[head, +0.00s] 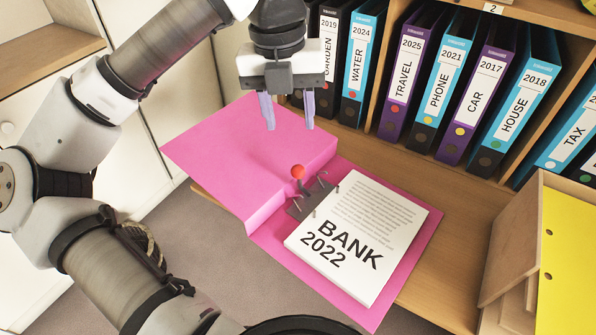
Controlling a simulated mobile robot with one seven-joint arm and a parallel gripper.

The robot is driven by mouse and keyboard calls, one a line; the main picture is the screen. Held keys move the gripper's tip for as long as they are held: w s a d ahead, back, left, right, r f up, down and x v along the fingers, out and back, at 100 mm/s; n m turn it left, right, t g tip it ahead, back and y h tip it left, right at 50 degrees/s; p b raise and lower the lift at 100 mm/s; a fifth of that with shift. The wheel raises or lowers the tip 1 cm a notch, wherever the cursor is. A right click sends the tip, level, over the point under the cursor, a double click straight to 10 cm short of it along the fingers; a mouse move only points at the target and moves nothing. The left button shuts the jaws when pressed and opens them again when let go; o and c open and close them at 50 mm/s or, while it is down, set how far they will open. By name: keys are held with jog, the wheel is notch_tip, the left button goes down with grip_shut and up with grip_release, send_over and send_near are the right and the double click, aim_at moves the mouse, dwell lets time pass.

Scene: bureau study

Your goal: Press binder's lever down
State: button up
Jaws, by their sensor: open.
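An open pink binder (250,165) lies on the wooden desk surface, its cover spread to the left. A stack of white paper (357,235) marked "BANK 2022" lies on its right side. At the binder's spine sits a grey metal mechanism (303,205) with thin rings and a lever (298,173) tipped with a red ball. The lever stands raised, and the rings seem to be at the paper's upper-left edge. My gripper (288,120) is open and empty, pointing down above the binder's cover. It is above and slightly left of the red ball in the picture, apart from it.
Upright labelled binders (450,85) fill the shelf behind. A wooden box (530,250) with a yellow sheet (567,265) stands at the right. The desk surface (425,280) is bare between the pink binder and this box. White cabinets (110,130) are at the left.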

aim_at(298, 167)
jog(key=f, duration=0.4)
jog(key=d+f, duration=0.1)
jog(key=f, duration=0.4)
jog(key=f+p, duration=0.1)
jog(key=f, duration=0.3)
jog(key=shift+d+f, duration=0.15)
jog(key=shift+d, duration=0.05)
jog(key=shift+c, duration=0.4)
grip_shut()
